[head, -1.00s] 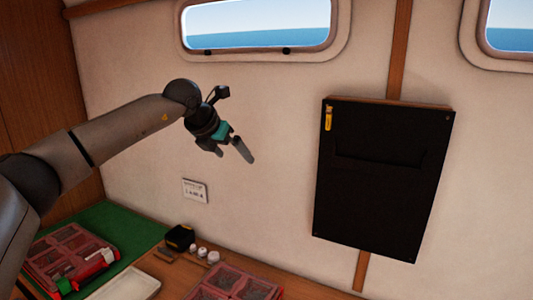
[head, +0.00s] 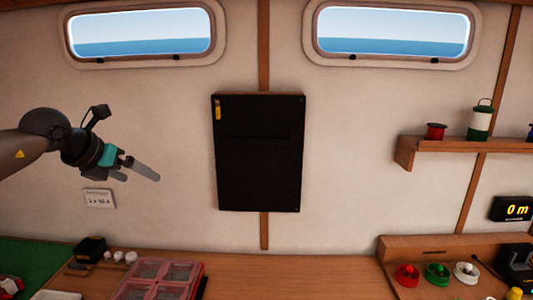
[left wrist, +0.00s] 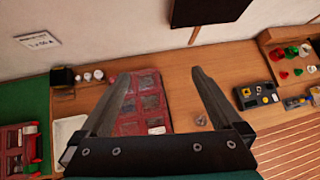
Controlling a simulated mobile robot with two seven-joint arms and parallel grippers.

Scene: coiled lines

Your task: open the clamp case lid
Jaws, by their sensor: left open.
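A red case with a clear, divided lid (head: 160,272) lies on the wooden counter, cut off by the bottom edge of the head view. Its lid looks shut, and it also shows between my fingers in the left wrist view (left wrist: 150,103). A second red case (head: 9,288) sits on the green mat at the far left; it shows in the left wrist view (left wrist: 16,150) too. I cannot tell which one is the clamp case. My left gripper (head: 146,172) is open and empty, in the air above the counter, touching neither case. My right gripper is out of view.
A white tray (left wrist: 68,130) lies between the two cases. A black box (head: 91,249) and small white pieces stand behind it. A black panel (head: 259,150) hangs on the wall. A rack of coloured pieces (head: 437,270) stands right; the counter between is mostly clear.

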